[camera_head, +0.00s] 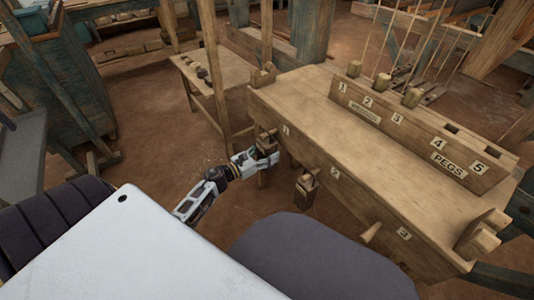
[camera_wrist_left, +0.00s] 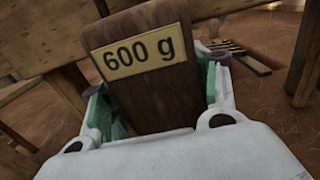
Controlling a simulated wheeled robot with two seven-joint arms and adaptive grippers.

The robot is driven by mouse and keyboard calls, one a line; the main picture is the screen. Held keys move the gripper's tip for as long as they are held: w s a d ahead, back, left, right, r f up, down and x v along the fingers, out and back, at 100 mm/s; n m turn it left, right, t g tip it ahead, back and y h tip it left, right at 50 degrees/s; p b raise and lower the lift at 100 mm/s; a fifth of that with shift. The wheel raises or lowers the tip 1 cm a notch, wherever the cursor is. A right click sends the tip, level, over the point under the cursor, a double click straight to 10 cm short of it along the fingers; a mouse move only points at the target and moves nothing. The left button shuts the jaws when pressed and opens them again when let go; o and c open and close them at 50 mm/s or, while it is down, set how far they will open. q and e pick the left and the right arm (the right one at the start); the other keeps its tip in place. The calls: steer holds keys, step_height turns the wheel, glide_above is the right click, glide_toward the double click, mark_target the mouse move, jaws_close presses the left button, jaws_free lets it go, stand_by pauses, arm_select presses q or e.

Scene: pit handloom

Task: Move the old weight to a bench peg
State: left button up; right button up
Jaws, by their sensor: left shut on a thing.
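My left gripper (camera_head: 266,158) is shut on a dark brown wooden weight (camera_head: 265,139) beside the bench front, near label 1. In the left wrist view, the weight (camera_wrist_left: 150,95) stands between the green-padded fingers (camera_wrist_left: 160,105), with a yellow "600 g" label facing the camera. Another wooden weight (camera_head: 306,190) hangs at the bench front by label 2. A bare peg (camera_head: 372,231) sticks out near label 3. My right gripper is not in view.
The long wooden bench (camera_head: 330,125) carries a raised "PEGS" block (camera_head: 420,140) numbered 1 to 5, with wooden pieces in some slots; those by 4 and 5 look empty. A low table (camera_head: 225,75) with small dark objects stands behind.

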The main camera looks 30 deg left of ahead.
mark_target(260, 137)
arm_select(q)
steer(key=shift+r, duration=0.1)
steer(key=o, duration=1.5)
steer(key=shift+o, duration=0.4)
steer(key=shift+r, duration=4.95)
steer(key=shift+s, duration=0.1)
